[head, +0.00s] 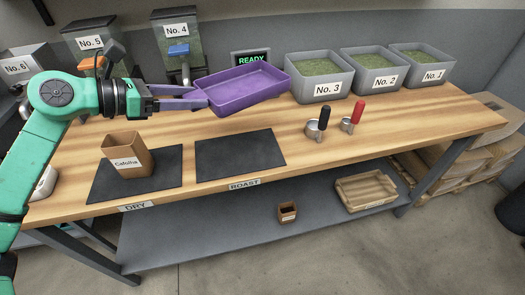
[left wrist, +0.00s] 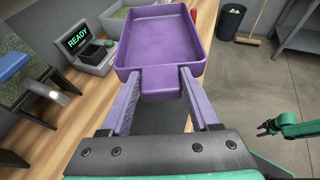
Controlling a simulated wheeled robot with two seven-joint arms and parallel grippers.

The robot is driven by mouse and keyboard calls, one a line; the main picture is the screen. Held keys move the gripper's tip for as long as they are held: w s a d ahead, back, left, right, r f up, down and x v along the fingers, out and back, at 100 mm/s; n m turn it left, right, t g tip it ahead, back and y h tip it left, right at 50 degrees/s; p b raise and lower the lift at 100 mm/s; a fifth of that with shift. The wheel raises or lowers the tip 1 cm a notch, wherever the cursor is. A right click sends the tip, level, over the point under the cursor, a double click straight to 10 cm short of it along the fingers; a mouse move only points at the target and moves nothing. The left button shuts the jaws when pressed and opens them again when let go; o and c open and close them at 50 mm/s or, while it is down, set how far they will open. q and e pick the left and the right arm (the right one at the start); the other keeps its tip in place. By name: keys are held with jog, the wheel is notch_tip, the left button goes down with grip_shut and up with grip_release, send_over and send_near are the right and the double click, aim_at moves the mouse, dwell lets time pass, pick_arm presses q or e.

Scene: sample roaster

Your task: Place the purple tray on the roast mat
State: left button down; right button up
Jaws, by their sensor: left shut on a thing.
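The purple tray (head: 242,89) is held in the air above the table, toward its back, behind the roast mat. My left gripper (head: 203,97) is shut on the handle at the tray's left end. In the left wrist view the tray (left wrist: 160,33) extends away from the fingers (left wrist: 160,84), and it looks empty. The dark roast mat (head: 240,156) lies bare at the table's front edge, above the ROAST label (head: 245,184). My right gripper (left wrist: 266,128) shows small at the right of the left wrist view; its jaws are too small to read.
A brown Catolha cup (head: 128,157) stands on the dry mat (head: 166,178), left of the roast mat. Bins (head: 322,88) and a READY display (head: 252,60) line the back.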

pick_arm(q)
jog(key=shift+w+a+f, duration=0.1)
jog(key=shift+a+f, duration=0.05)
jog(key=shift+a, duration=0.1)
send_over(205, 170)
notch_tip(205, 170, down, 6)
jog(key=f, duration=0.1)
notch_tip(205, 170, down, 13)
jog(key=shift+a+r+p, duration=0.1)
jog(key=shift+p, duration=0.55)
jog(key=shift+f, duration=0.35)
jog(key=shift+c, duration=0.6)
grip_release()
pick_arm(e)
jog(key=shift+w+a+r, duration=0.1)
jog(key=shift+a+r, duration=0.25)
jog(key=shift+a, duration=0.25)
jog(key=shift+a+r, duration=0.3)
jog(key=shift+a, duration=0.3)
